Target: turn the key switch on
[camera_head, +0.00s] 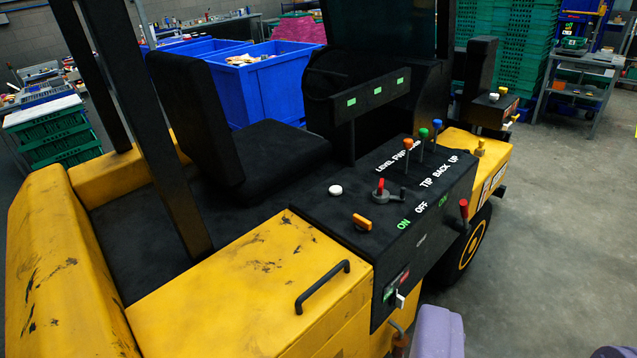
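A yellow and black forklift-like vehicle fills the middle. Its black control panel (345,204) carries white and green lettering, including ON, OFF, ON. On the panel are an orange knob (362,221) and a grey round switch with a red-tipped lever (381,191). Low on the panel's near side is a white-tipped switch (399,299) beside a red and green label (396,284). I cannot tell which of these is the key switch, or its setting. My gripper's fingers do not show. A pale purple rounded part at the bottom edge is cut off, and I cannot tell what it is.
Levers with orange, green and blue knobs (422,133) stand up from the panel. A red-handled lever (463,209) sits at its right edge. A black handle (322,287) rises from the yellow cover. Blue bins (273,88) stand behind. Grey floor (555,220) at right is clear.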

